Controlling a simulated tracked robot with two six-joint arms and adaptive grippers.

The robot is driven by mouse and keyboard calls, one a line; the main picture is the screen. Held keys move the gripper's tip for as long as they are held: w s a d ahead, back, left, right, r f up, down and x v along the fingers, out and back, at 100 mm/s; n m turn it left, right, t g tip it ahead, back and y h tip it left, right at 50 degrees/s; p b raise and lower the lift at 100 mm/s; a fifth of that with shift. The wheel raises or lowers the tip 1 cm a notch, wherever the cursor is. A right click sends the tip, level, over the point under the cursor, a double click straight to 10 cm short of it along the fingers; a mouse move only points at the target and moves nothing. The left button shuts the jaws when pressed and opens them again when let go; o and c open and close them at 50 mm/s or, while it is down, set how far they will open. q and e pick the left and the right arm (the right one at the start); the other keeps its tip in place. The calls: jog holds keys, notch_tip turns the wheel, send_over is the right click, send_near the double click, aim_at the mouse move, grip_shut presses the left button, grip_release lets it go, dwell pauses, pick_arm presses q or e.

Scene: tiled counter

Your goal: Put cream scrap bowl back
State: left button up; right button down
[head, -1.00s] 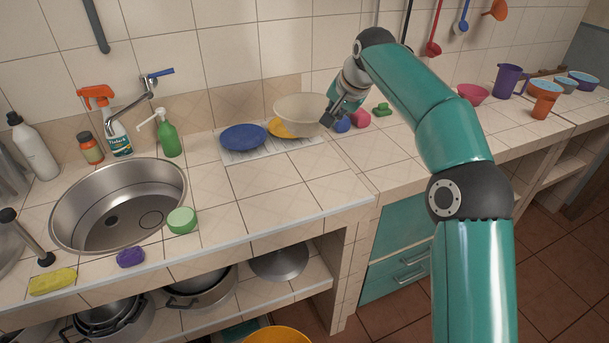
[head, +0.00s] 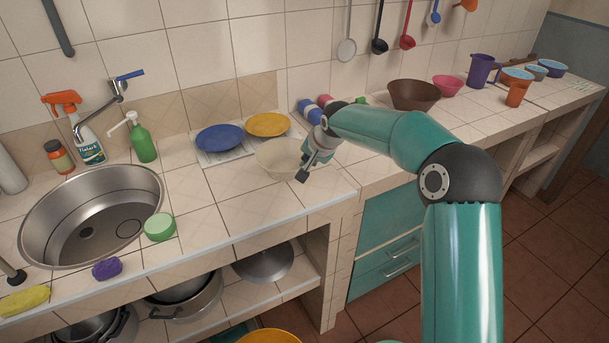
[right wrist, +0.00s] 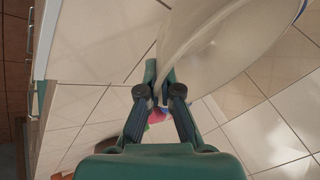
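The cream scrap bowl (head: 281,159) is wide and pale. It is over the counter, in front of the yellow plate; whether it touches the tiles I cannot tell. My right gripper (head: 306,170) is at the bowl's right side. In the right wrist view the fingers (right wrist: 162,95) are close together on the rim of the bowl (right wrist: 215,45), shut on it. The gripper partly hides the bowl's right edge in the head view. My left gripper is not in view.
A blue plate (head: 220,138) and a yellow plate (head: 267,124) lie on a white rack behind the bowl. Blue and pink items (head: 310,110) lie behind the gripper. A brown bowl (head: 413,95) and pink bowl (head: 447,85) stand right.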

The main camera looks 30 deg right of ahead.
notch_tip(320, 180, down, 4)
jog(key=shift+f, duration=0.15)
dwell(0.3)
jog(key=c, duration=1.3)
grip_release()
